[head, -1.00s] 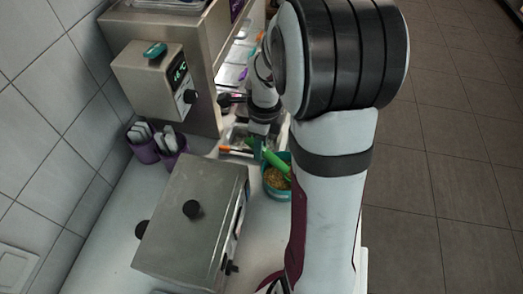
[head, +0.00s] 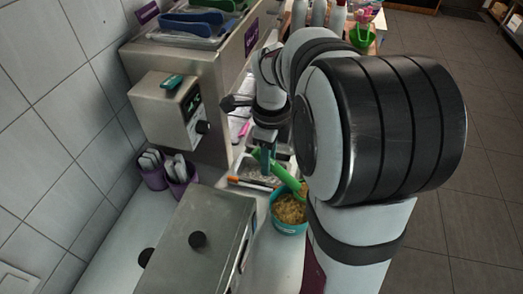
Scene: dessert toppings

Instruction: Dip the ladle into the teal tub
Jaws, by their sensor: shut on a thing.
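The teal tub (head: 288,228) stands on the counter to the right of the steel box and holds a tan, crumbly topping. The green ladle (head: 284,173) slants down to the right above the tub's far side. Its lower end is partly hidden by my arm, so I cannot tell whether it touches the topping. My gripper (head: 264,160) is beyond the tub, shut on the upper end of the ladle's handle. The fingertips are small and partly covered in this view.
Purple cups (head: 180,185) with pale utensils and a steel dispenser (head: 165,115) are further left. An orange-tipped item (head: 252,184) lies beyond the tub. My arm fills the right side.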

